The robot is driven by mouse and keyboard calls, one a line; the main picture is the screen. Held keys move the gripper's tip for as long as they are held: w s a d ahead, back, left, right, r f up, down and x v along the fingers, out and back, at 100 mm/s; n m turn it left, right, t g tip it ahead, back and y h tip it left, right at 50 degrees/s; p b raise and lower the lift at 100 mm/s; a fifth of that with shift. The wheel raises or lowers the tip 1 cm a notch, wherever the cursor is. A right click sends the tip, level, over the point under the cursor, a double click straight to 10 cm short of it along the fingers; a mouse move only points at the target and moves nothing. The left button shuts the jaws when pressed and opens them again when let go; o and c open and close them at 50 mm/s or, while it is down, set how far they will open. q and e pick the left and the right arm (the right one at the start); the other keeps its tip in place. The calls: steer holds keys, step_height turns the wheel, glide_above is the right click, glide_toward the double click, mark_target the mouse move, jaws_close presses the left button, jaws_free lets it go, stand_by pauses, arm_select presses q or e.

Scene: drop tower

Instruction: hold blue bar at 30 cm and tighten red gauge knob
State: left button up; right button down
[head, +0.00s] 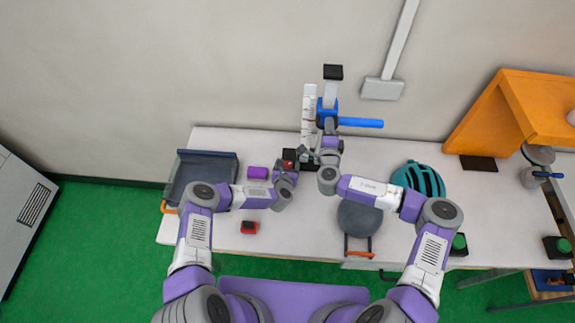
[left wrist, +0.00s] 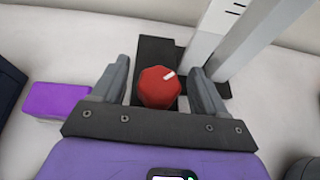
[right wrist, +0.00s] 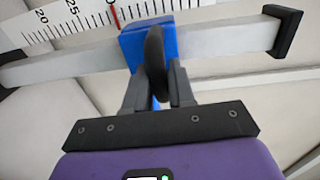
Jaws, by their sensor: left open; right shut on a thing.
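The red gauge knob (left wrist: 158,87), with a white mark on its top, sits on a black base (left wrist: 155,55) at the foot of the post. My left gripper (left wrist: 160,85) is open, with one finger on each side of the knob; it also shows in the head view (head: 287,168). The blue bar (head: 360,122) sticks out to the right from a blue slider (head: 327,108) on the upright post.
A purple block (head: 257,172) and a grey tray (head: 190,180) lie left of the post. A teal helmet (head: 418,178) and a round grey pan (head: 358,218) are to the right. A red and black item (head: 249,227) lies near the table's front edge.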

steer(key=shift+r, duration=0.1)
arm_select(q)
steer(key=c, duration=1)
steer(key=shift+a+m+h, duration=0.1)
steer(key=shift+m+h, duration=0.3)
steer(key=shift+w+h, duration=0.1)
steer(key=shift+h, duration=0.2)
steer(key=m+g+h, duration=0.1)
steer(key=m+h, duration=0.2)
steer(key=shift+h, duration=0.3)
steer(key=m+g+h, duration=0.1)
steer(key=m+h, duration=0.1)
steer(key=m, duration=0.1)
steer(key=shift+g+h, duration=0.4)
steer(key=shift+f+m+g+h, duration=0.1)
steer(key=shift+m+g+h, duration=0.75)
steer(key=shift+m, duration=0.35)
steer(key=shift+g, duration=0.25)
